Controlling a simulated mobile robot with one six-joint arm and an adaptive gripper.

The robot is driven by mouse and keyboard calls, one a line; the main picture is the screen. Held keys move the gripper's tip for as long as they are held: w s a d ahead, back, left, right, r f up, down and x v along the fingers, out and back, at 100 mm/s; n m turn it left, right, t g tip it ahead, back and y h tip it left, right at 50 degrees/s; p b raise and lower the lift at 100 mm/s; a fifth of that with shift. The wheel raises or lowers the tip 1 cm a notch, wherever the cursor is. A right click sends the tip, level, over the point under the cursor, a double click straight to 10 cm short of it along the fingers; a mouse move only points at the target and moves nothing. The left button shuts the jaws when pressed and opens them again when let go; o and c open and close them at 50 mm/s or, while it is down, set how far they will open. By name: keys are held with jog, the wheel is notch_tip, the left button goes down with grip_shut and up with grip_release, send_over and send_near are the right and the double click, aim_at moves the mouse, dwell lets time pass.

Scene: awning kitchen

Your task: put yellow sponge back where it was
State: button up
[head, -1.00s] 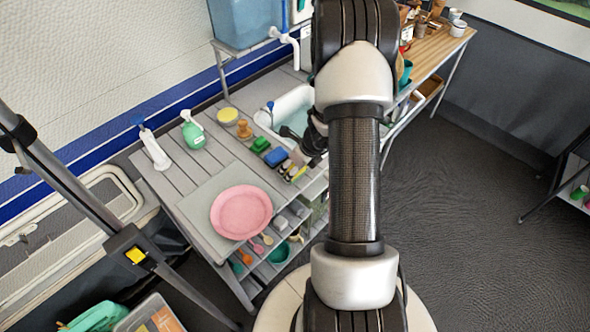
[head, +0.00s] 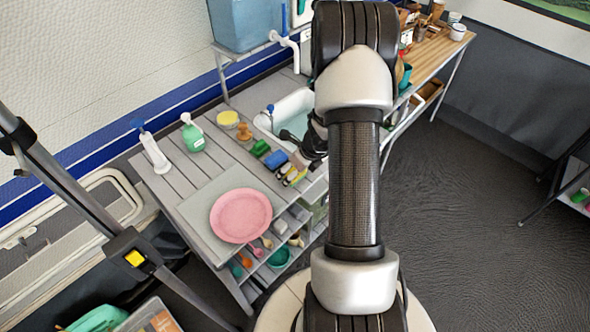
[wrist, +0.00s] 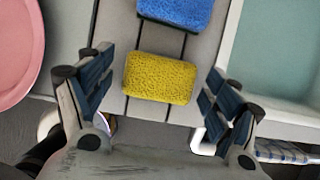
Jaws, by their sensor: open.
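The yellow sponge (wrist: 160,78) lies on the grey slatted counter in the wrist view, between the two spread fingers of my gripper (wrist: 157,76). The gripper is open, with a gap on both sides of the sponge. The blue sponge (wrist: 178,12) lies just beyond the yellow one, with a narrow strip of counter between them. In the head view the blue sponge (head: 275,160) and the green sponge (head: 260,148) lie in a row beside the sink. My arm and gripper partly cover the yellow sponge there.
The sink basin (wrist: 275,50) is to the right of the sponges, and the pink plate (wrist: 15,45) to the left. A wooden brush (head: 244,132), a round yellow item (head: 228,118), and a green bottle (head: 193,136) stand farther back.

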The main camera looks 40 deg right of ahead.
jog(key=p+v, duration=0.6)
jog(key=v, duration=0.6)
jog(key=a+r+n+y, duration=0.2)
jog(key=a+r+n, duration=1.5)
jog(key=a+r, duration=0.25)
jog(key=s+a+r+n+h, duration=0.1)
jog(key=s+a+r+n, duration=0.2)
jog(key=s+n, duration=0.4)
jog(key=s+a+r+n+h, duration=0.1)
jog(key=s+a+r+n, duration=0.3)
jog(key=s+n, duration=0.4)
jog(key=a+n, duration=0.1)
jog(key=n, duration=0.2)
jog(key=shift+r, duration=0.1)
